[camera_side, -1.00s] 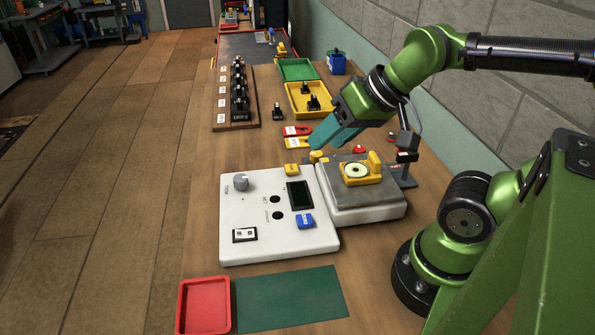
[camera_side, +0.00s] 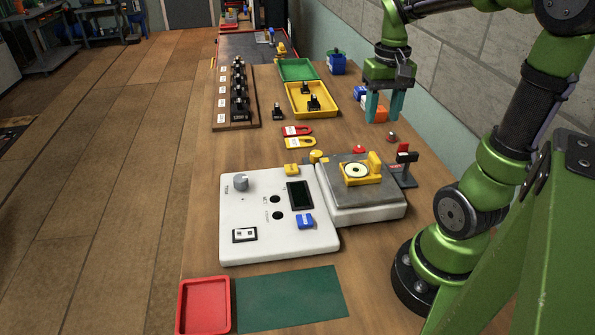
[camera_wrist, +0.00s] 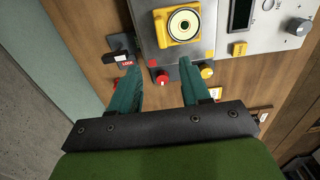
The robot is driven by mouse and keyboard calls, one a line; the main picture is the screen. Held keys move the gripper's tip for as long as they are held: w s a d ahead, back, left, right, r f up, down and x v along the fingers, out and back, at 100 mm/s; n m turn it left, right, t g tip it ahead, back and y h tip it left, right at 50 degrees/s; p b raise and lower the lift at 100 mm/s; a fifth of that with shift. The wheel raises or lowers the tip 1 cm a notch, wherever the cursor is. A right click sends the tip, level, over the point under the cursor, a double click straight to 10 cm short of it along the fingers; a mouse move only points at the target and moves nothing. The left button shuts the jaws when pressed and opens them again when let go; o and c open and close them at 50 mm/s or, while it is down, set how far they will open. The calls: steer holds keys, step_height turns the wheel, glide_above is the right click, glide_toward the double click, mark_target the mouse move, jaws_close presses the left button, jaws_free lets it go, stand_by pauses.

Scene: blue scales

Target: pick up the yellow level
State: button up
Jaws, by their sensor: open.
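The yellow level (camera_side: 362,176), a yellow block with a round pale disc and a raised end, sits on the grey plate of the scale (camera_side: 372,209). The level also shows at the top of the wrist view (camera_wrist: 176,24). My gripper (camera_side: 383,118) is open and empty, its teal fingers pointing down. In the side view it is behind the scale, above the back right of the bench and apart from the level. In the wrist view, the gripper (camera_wrist: 160,66) has its fingers apart, with the level beyond the tips.
A black stand with a red label (camera_side: 404,168) is close to the scale's right side. A red knob (camera_wrist: 162,77) and a yellow knob (camera_wrist: 206,72) lie near the fingertips in the wrist view. An orange box (camera_side: 376,112) is behind my fingers. A green mat (camera_side: 292,296) is clear.

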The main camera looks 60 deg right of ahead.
glide_above(374, 154)
step_height(374, 154, down, 6)
steer(key=shift+d+f, duration=0.15)
steer(key=shift+f, duration=0.1)
steer(key=shift+a+f, duration=0.2)
steer(key=shift+f, duration=2.45)
jaws_close()
